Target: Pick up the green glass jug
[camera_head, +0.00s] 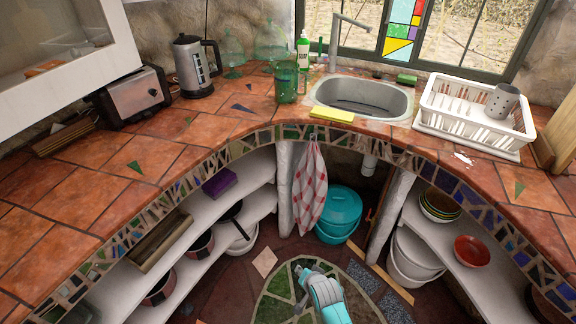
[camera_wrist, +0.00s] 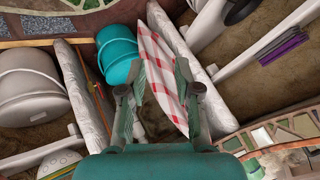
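The green glass jug (camera_head: 287,82) stands upright on the tiled counter, just left of the sink, with its handle side toward the right. I cannot make it out clearly in the wrist view. My gripper (camera_wrist: 160,62) is open and empty in the wrist view, its two fingers apart, with a red-and-white checked cloth behind them. In the head view my turquoise arm is at the bottom centre, over the floor, well below the counter and apart from the jug.
A sink (camera_head: 362,98) with a tap is right of the jug, and a yellow sponge (camera_head: 332,115) lies in front. A kettle (camera_head: 192,66) and toaster (camera_head: 133,95) stand left. A white dish rack (camera_head: 474,112) is right. The checked cloth (camera_head: 310,186) hangs below the counter edge.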

